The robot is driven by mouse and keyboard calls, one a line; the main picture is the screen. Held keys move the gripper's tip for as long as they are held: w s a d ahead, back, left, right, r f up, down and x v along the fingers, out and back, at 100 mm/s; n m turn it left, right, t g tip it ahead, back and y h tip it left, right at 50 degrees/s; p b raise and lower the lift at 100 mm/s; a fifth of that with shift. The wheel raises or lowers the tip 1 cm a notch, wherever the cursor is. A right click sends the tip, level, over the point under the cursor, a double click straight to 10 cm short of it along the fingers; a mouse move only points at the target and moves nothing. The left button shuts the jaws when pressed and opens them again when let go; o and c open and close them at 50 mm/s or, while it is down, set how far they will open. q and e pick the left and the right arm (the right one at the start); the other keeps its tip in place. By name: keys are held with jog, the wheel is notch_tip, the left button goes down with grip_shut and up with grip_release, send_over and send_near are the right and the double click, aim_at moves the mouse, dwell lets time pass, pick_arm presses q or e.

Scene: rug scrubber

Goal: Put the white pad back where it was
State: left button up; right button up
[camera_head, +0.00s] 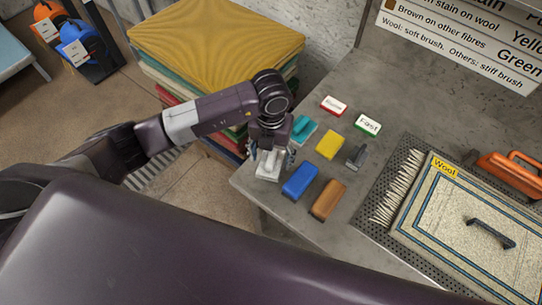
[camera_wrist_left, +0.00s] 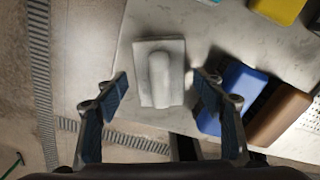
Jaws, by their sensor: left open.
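The white pad (camera_head: 268,172), a pale rectangular block with a raised rounded grip, is at the left corner of the grey table, close to its edge. In the left wrist view the white pad (camera_wrist_left: 160,92) shows whole, with its grip on top. My left gripper (camera_head: 270,158) is over the pad, pointing down. In the left wrist view its open fingers (camera_wrist_left: 162,90) are on either side of the pad, with gaps between them and it. I cannot tell how high the fingertips are. My right gripper is not in view.
A blue block (camera_head: 299,180) and a brown block (camera_head: 328,200) stand right of the pad. Behind are a teal pad (camera_head: 303,131), a yellow block (camera_head: 330,145) and a grey brush (camera_head: 356,156). A wool rug (camera_head: 440,222) lies right; stacked cloths (camera_head: 215,45) stand left.

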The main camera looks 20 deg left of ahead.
aim_at(271, 158)
pick_arm(q)
jog(key=shift+w+r+b, duration=0.1)
jog(key=shift+r+b, duration=0.2)
jog(key=shift+r, duration=0.15)
notch_tip(271, 158, up, 11)
jog(key=b, duration=0.3)
jog(key=shift+r, duration=0.15)
